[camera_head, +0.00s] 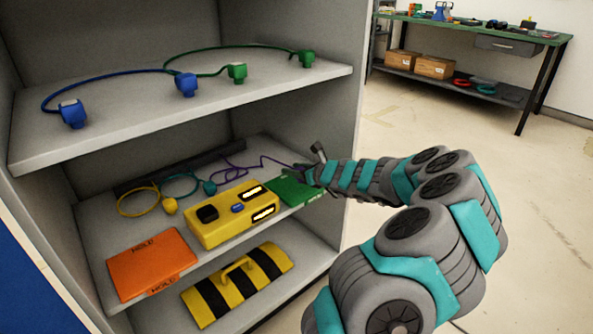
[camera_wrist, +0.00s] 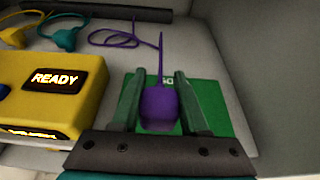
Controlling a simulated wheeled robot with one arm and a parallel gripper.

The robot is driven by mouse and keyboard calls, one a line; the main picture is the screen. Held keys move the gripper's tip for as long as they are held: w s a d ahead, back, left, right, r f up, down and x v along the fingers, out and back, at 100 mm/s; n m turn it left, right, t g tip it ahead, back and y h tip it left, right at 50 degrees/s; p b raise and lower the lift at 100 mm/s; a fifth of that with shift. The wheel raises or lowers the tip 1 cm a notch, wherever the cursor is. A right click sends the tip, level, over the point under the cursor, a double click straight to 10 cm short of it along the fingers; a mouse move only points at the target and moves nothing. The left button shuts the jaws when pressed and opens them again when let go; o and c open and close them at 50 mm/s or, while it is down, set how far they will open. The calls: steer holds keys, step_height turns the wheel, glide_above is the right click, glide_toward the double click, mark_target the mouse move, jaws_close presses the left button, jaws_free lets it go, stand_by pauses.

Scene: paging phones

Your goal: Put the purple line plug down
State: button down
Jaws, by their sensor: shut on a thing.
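The purple line plug (camera_wrist: 159,108) is between the two fingers of my gripper (camera_wrist: 158,78) in the wrist view, and the gripper is shut on it. Its purple cord (camera_wrist: 115,37) runs away from the plug and loops on the shelf; the cord also shows in the head view (camera_head: 236,167). A green card (camera_wrist: 228,100) with partly covered lettering lies under the plug and fingers. Whether the plug touches the card I cannot tell. In the head view my gripper (camera_head: 303,172) is over the back of the green card (camera_head: 291,192), and the plug is hard to make out.
A yellow box (camera_head: 232,214) with lit displays, one reading READY, stands left of the green card. An orange HOLD card (camera_head: 151,264) lies farther left. Yellow (camera_head: 170,205) and teal (camera_head: 209,188) plugs lie behind the box. The shelf's right side wall is close to my gripper.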

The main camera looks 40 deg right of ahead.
steer(key=w+d, duration=0.2)
steer(key=shift+w+d+f, duration=0.1)
steer(key=shift+w+d, duration=0.3)
steer(key=shift+f, duration=1.8)
steer(key=shift+c, duration=2.1)
jaws_free()
steer(key=shift+f, duration=0.1)
steer(key=shift+r, duration=0.2)
steer(key=v, duration=1.2)
